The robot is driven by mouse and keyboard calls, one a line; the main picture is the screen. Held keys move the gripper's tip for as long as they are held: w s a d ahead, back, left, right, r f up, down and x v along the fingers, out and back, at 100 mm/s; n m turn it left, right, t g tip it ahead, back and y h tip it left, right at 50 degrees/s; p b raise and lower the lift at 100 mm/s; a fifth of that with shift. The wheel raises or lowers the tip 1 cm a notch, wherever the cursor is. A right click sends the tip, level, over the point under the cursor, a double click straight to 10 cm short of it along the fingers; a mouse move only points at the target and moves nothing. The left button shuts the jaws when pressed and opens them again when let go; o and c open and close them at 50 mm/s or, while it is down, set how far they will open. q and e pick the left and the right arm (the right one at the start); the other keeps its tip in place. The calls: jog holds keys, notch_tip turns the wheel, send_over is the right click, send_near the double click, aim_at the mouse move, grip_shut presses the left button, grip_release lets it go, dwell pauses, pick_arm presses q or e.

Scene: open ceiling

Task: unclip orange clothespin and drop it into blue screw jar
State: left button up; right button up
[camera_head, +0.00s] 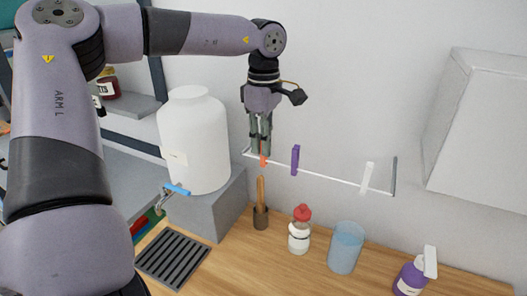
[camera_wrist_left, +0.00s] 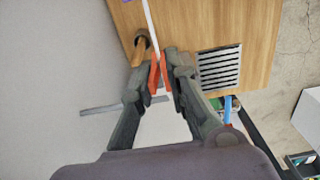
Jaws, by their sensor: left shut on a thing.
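The orange clothespin (camera_head: 263,161) is on the white line (camera_head: 330,178) near its left end. My left gripper (camera_head: 261,147) points down at the line from above and is shut on the clothespin. In the left wrist view, the clothespin (camera_wrist_left: 154,76) shows as orange parts between the fingertips (camera_wrist_left: 161,72), with the line running between them. The fingers hide part of it. The blue jar (camera_head: 346,249), translucent with no lid visible, stands on the wooden counter below and right of the gripper. My right gripper is not in view.
A purple clothespin (camera_head: 295,160) and a white clothespin (camera_head: 367,178) hang farther right on the line. A large white dispenser (camera_head: 195,140) is left of the gripper.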

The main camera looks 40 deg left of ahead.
pick_arm(q)
jog(key=shift+r, duration=0.1)
grip_shut()
jog(key=shift+w+a+r+p, duration=0.1)
jog(key=shift+w+r+p, duration=0.05)
jog(key=shift+r+p, duration=0.65)
jog(key=shift+w+r+p, duration=0.1)
jog(key=shift+r+p, duration=0.6)
jog(key=shift+r, duration=0.15)
jog(key=shift+r+p, duration=2.35)
jog(key=shift+r, duration=0.7)
jog(key=shift+f, duration=0.1)
